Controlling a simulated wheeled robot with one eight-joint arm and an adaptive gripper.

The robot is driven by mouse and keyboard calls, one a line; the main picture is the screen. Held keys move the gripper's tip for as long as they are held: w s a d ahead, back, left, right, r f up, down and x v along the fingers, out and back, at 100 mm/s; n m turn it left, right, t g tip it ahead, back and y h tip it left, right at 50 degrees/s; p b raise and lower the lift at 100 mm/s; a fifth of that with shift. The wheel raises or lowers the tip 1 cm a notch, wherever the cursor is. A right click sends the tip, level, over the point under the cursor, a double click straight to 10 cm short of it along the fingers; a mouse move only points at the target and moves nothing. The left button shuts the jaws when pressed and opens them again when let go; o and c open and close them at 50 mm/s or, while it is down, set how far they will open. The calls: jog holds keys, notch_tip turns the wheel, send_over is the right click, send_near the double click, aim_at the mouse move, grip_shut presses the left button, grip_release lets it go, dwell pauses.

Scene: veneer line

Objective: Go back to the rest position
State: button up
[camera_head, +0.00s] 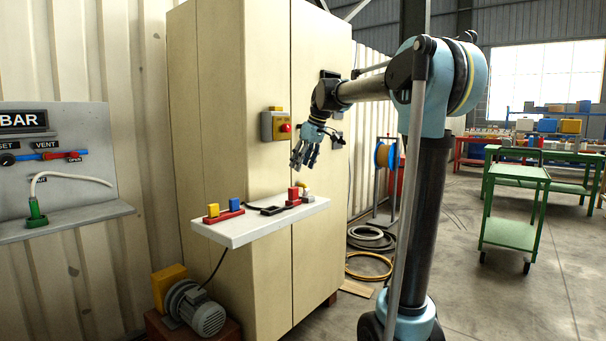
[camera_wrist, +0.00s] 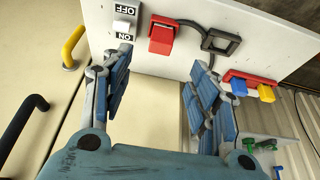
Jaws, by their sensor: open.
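My gripper (camera_head: 305,157) hangs in the air in front of the beige cabinet (camera_head: 222,120), above the right end of a white shelf (camera_head: 240,232). In the wrist view my gripper (camera_wrist: 160,62) is open, with nothing between its blue finger pads. On the shelf in the wrist view are a white switch (camera_wrist: 125,14) marked OFF and ON, a red block (camera_wrist: 161,38), a black frame (camera_wrist: 220,42) with a cable, and a red base (camera_wrist: 250,77) holding a blue and a yellow block. The fingers appear apart from all of these.
A grey panel (camera_head: 60,160) with valves stands at the left, a motor (camera_head: 200,312) below the shelf. A green cart (camera_head: 513,205) stands right; the floor before it is open.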

jog(key=s+d+f+m+h, duration=0.1)
jog(key=s+d+f+m, duration=0.1)
jog(key=s+d+f, duration=0.4)
jog(key=s+d+f+m, duration=0.1)
jog(key=s+d+f, duration=0.15)
jog(key=s, duration=0.45)
jog(key=s+d+f+m+h, duration=0.1)
jog(key=s+d+f+m, duration=0.1)
jog(key=s+d+f, duration=0.4)
jog(key=s+d+f+m, duration=0.2)
jog(key=s+f, duration=0.7)
jog(key=s+d+f+m+h, duration=0.1)
jog(key=s+d+f+m, duration=0.2)
jog(key=s+f, duration=0.6)
jog(key=shift+s+f+g+h, duration=0.3)
jog(key=shift+s+f, duration=0.1)
jog(key=shift+s, duration=0.15)
jog(key=shift+w+f, duration=0.2)
jog(key=shift+w, duration=0.3)
